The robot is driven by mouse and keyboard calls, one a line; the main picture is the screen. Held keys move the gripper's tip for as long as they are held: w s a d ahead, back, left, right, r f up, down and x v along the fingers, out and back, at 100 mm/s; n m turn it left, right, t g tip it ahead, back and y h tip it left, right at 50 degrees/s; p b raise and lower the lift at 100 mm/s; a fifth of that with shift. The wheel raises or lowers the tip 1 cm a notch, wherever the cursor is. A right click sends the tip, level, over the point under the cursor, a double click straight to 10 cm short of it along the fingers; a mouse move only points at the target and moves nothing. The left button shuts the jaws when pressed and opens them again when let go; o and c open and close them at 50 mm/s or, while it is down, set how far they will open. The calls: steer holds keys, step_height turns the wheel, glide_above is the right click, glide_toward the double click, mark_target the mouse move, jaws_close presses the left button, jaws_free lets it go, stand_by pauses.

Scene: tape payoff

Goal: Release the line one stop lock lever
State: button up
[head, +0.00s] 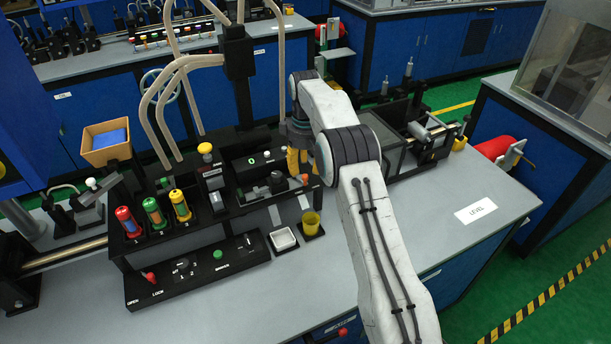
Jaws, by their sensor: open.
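A small lever with a red knob (149,277) stands at the left end of the low black control panel (205,273) on the grey bench. The words OPEN and LOCK are printed in front of it. I cannot tell which word it points to. My gripper (298,162) is open, with yellow fingers pointing down, over the right end of the black equipment behind the panel. It is well to the right of the red-knobbed lever and apart from it. My forearm hides part of the bench to the right.
Red, green and yellow cylinders (153,212) stand behind the panel. A yellow-topped post (206,150), a white tray (284,239) and a yellow cup (310,222) are nearby. The panel carries a green button (218,254).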

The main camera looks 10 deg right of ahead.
mark_target(305, 175)
steer(key=shift+f, duration=1.85)
steer(key=shift+o, duration=0.2)
jaws_close()
